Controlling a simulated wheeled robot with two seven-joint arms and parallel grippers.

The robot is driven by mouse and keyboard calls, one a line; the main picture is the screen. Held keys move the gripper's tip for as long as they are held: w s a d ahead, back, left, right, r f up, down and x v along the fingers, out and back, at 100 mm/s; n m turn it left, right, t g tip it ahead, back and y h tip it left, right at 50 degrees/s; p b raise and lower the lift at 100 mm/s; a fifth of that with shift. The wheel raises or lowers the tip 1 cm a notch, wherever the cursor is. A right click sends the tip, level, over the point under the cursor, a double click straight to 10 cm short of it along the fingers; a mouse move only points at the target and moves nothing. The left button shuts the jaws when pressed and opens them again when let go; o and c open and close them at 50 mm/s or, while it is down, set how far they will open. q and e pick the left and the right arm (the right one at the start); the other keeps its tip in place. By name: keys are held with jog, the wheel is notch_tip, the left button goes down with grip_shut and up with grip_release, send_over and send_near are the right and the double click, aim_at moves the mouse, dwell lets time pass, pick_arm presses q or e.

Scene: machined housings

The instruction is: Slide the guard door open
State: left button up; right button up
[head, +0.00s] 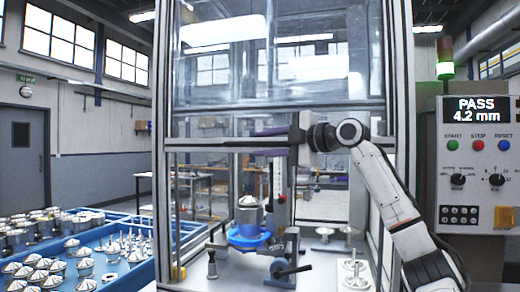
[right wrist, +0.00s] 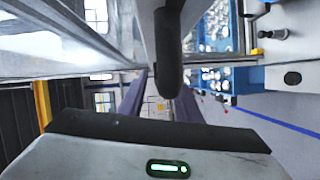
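The guard door (head: 280,60) is a clear panel in the metal frame of the test cell. It covers the upper part of the front, and the lower part looks open. A dark horizontal bar (head: 205,143) crosses the front below the panel. My right gripper (head: 268,142) reaches in from the right, with one purple finger above the bar and one below it. The fingers look spread, with gaps to the bar. In the right wrist view a dark rounded bar (right wrist: 168,60) comes down in front of the fingers; contact is unclear. My left gripper is not in view.
Inside the cell a metal housing (head: 249,214) sits on a blue ring (head: 249,238), beside a toggle clamp (head: 288,266). A blue tray (head: 125,272) of machined parts is at left. A control panel (head: 478,165) reading PASS 4.2 mm, with a green lamp (head: 445,70), is at right.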

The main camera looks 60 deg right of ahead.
jog(key=s+b, duration=0.2)
jog(key=s, duration=0.1)
jog(key=s+b, duration=0.1)
jog(key=s, duration=0.1)
jog(key=shift+s+a, duration=0.2)
jog(key=shift+a, duration=0.1)
jog(key=s, duration=0.3)
jog(key=shift+s+a+r+b, duration=0.15)
jog(key=shift+r+b, duration=0.2)
jog(key=shift+b, duration=0.05)
